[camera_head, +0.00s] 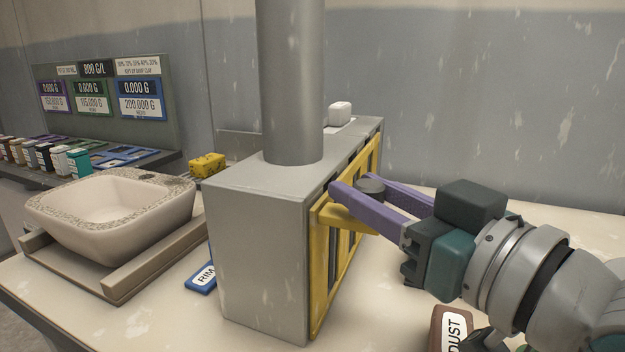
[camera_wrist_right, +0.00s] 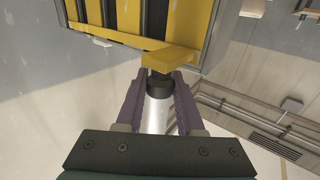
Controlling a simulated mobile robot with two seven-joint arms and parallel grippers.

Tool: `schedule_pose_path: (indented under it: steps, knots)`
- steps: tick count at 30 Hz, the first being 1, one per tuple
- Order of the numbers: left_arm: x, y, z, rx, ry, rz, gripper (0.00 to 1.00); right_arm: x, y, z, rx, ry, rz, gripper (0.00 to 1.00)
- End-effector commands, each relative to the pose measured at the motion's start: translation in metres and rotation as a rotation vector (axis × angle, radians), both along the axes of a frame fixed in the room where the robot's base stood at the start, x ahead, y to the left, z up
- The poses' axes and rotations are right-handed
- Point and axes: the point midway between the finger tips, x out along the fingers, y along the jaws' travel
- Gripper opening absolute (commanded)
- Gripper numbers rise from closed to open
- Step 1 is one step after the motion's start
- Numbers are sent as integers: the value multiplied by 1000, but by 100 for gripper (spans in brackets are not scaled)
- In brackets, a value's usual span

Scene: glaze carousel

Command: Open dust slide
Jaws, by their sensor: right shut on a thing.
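The dust slide is a yellow slatted panel (camera_head: 328,262) on the right face of a grey box (camera_head: 258,265). A yellow tab sticks out from it and carries a dark round knob (camera_head: 370,187). My right gripper (camera_head: 354,188) has its purple fingers on either side of the knob, shut on it. The gripper partly hides the knob. My left gripper is not in view.
A thick grey pipe (camera_head: 292,85) rises from the box. A stone-like basin (camera_head: 115,205) sits on a tray to the left. A blue RIM label (camera_head: 202,277) lies by the box. A brown DUST block (camera_head: 450,330) stands below my right arm. The pale tabletop behind the arm looks clear.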

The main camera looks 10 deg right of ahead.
Motion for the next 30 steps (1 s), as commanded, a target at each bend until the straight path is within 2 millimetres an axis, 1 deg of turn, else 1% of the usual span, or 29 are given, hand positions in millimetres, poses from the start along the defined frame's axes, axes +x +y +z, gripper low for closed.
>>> schedule_pose_path:
  steps: [1,2,9,10,17,20,23,30]
  knots:
    - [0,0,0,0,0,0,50,0,0,0,1,1,0,0]
    - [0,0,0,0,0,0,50,0,0,0,1,1,0,38]
    - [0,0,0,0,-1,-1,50,0,0,0,0,0,0,65]
    - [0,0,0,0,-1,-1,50,0,0,0,0,0,0,67]
    - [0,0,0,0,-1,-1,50,0,0,0,0,0,0,67]
    - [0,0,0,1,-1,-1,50,-4,-2,0,0,0,-1,67]
    - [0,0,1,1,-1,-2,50,-15,-6,-1,-1,2,-1,67]
    - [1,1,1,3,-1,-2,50,-58,-21,-2,-1,6,-1,67]
